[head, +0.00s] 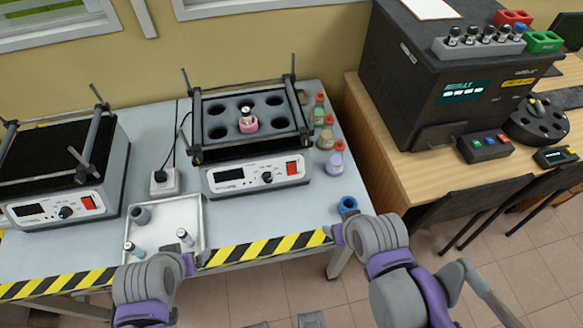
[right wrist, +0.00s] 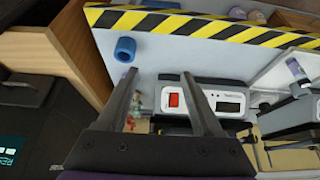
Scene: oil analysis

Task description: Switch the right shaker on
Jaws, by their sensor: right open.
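The right shaker (head: 255,175) stands on the grey bench, with a dark display, a black knob and a red switch (head: 292,168) at the right of its front panel. Its platform has several round holes, and a pink holder with a dark-capped vial sits on it. In the right wrist view the red switch (right wrist: 174,100) shows between the two fingers. My right gripper (head: 338,234) is open and empty at the bench's front edge, right of and nearer than the shaker. My left gripper (head: 191,263) is at the front edge by the tray; its finger gap is unclear.
A second shaker (head: 60,212) stands at the left. A metal tray (head: 165,215) holds small vials and a grey cup. A blue cup (head: 347,205) stands near the right corner, also in the wrist view (right wrist: 125,48). Several bottles (head: 326,140) line the right edge.

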